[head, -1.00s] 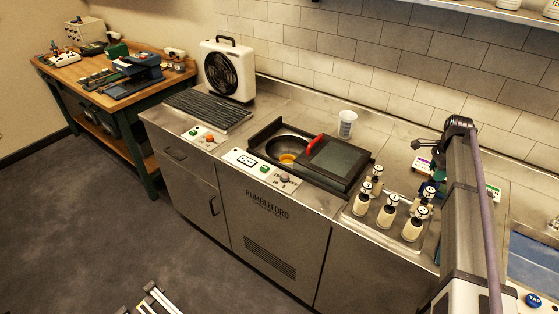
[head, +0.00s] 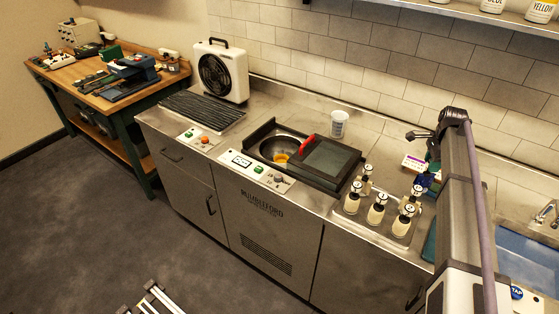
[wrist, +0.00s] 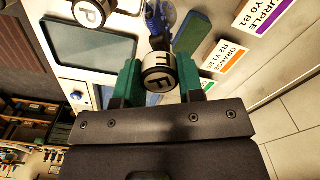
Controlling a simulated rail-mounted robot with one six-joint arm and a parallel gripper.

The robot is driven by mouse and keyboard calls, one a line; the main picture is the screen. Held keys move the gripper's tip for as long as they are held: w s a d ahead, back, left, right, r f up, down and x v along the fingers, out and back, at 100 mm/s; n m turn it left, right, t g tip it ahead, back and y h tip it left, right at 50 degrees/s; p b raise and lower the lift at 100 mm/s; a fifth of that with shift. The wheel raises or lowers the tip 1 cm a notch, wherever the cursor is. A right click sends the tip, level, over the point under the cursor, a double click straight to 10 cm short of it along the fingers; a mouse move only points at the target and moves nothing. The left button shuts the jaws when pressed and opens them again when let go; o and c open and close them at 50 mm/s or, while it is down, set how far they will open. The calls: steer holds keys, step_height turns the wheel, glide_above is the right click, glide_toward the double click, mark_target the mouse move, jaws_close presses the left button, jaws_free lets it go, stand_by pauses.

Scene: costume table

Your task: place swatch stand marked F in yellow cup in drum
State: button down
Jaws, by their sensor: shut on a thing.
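My gripper (wrist: 158,84) is shut on the swatch stand marked F (wrist: 157,78), whose round black-and-white cap shows between the green fingers in the wrist view. Its lower part is hidden from that camera. In the head view my arm covers most of the gripper, at the right beyond the bottles, and I cannot make out the stand there. The drum's dark lid (head: 329,163), with a red handle, is slid to the right, leaving the drum's left part open.
Several capped bottles (head: 378,209) stand on a tray right of the drum. A white fan (head: 219,72) is at the back left. Labelled cards, including an orange one (wrist: 223,57), lie near the gripper.

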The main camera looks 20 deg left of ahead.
steer(key=shift+r+p, duration=0.55)
steer(key=shift+r, duration=0.5)
step_height(320, 180, up, 6)
steer(key=p, duration=0.6)
